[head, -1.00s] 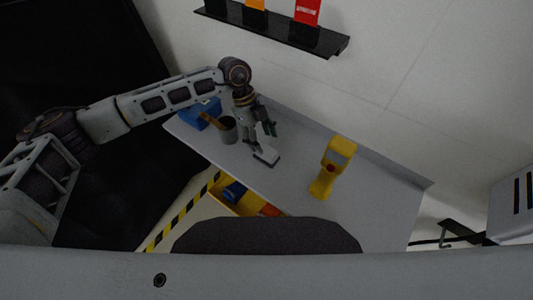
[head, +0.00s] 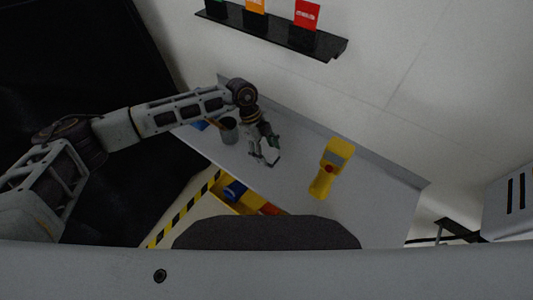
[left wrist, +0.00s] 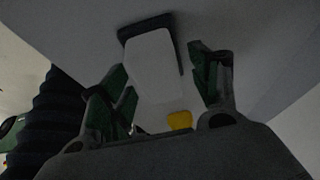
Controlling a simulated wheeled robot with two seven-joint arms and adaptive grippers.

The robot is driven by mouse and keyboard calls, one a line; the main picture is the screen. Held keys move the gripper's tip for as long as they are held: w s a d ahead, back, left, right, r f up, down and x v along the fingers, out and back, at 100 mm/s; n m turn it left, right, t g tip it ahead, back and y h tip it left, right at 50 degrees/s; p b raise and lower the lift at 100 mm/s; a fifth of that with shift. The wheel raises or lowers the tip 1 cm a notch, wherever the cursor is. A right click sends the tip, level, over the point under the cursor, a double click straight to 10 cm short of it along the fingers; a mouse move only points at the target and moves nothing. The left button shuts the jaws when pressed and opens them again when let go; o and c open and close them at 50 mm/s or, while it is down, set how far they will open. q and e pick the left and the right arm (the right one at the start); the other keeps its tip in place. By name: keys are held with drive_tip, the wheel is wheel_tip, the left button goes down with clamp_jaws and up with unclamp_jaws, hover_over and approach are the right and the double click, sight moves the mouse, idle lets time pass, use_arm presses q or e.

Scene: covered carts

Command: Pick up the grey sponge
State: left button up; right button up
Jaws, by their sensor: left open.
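The grey sponge (left wrist: 152,62) appears in the left wrist view as a pale block with a dark border at its far end and right side. It lies on the grey bench top. In the head view the sponge (head: 270,154) is partly hidden by my left gripper (head: 267,151), which is over it. In the left wrist view my left gripper (left wrist: 158,74) is open, with its green-padded fingers on either side of the sponge. Space shows beside the sponge, and I cannot tell whether either finger touches it. My right gripper is not in view.
A yellow handheld device (head: 332,168) lies right of the gripper. A grey cup (head: 229,130) stands on its left, with a blue object (head: 200,125) behind. A yellow bin (head: 235,200) sits below the front edge. A black shelf (head: 270,30) is on the wall.

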sight(266, 150)
use_arm(q)
drive_tip(key=shift+c, duration=0.2)
drive_tip(key=c, duration=1.2)
drive_tip(key=shift+r, duration=0.1)
drive_tip(key=shift+r+b, duration=0.9)
drive_tip(key=shift+r, duration=4.05)
